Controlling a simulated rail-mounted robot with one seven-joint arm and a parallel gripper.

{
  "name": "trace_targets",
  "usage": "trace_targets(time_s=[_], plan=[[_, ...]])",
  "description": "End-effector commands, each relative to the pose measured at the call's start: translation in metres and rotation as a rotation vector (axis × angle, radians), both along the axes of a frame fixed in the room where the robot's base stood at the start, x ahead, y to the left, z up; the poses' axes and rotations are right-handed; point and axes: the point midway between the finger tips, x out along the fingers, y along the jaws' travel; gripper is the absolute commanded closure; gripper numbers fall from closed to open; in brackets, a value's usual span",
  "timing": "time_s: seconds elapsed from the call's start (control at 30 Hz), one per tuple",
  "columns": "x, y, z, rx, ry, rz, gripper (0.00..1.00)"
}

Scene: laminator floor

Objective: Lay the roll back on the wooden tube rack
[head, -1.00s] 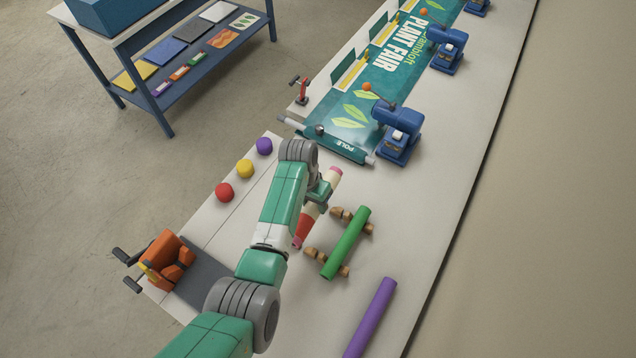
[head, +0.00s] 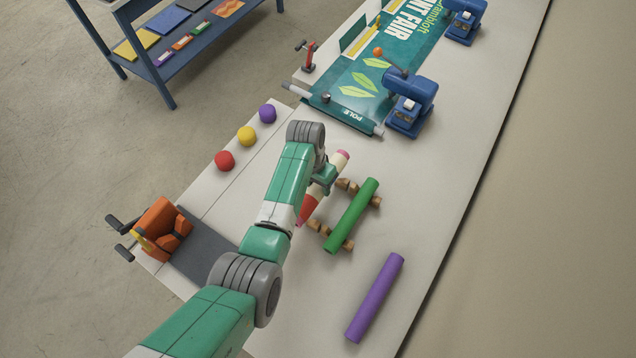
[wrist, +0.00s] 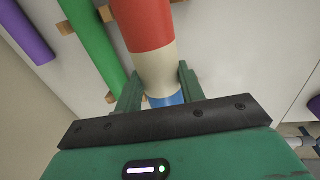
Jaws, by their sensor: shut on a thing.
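The roll has a red band (head: 308,209), a cream section and pink ends; the wrist view also shows a blue band (wrist: 166,99) by the jaws. My gripper (wrist: 160,82) is shut on the roll's cream part, with one finger on each side. The wooden tube rack (head: 331,240) has two notched bars on the table. A green roll (head: 352,214) lies across both bars. My held roll is at the rack's left end, roughly parallel to the green roll. Its height above the bars is hard to tell. My arm partly hides my gripper in the head view.
A purple roll (head: 375,298) lies on the table right of the rack. Red (head: 224,160), yellow and purple balls sit along the left edge. An orange device (head: 162,228) stands at lower left. A blue machine (head: 410,105) and the banner pole (head: 335,112) are farther back.

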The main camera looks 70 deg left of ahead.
Motion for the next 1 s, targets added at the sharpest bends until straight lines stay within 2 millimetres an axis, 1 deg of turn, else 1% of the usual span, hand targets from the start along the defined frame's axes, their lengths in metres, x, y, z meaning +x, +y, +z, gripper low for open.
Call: trace_targets(time_s=[0.03,0.2,0.4,0.53,0.77,0.8,0.9,1.0], plan=[[0.0,0.0,-0.012,0.0,0.0,0.0,0.88],[0.0,0.0,-0.033,0.0,0.0,0.001,0.88],[0.0,0.0,-0.052,0.0,0.0,0.0,0.88],[0.0,0.0,-0.056,0.001,-0.001,0.0,0.88],[0.0,0.0,-0.055,0.001,-0.001,0.0,0.88],[0.0,0.0,-0.055,0.001,-0.001,0.0,0.53],[0.0,0.0,-0.055,0.0,0.0,0.0,0.36],[0.0,0.0,-0.055,0.0,0.0,0.0,0.36]])
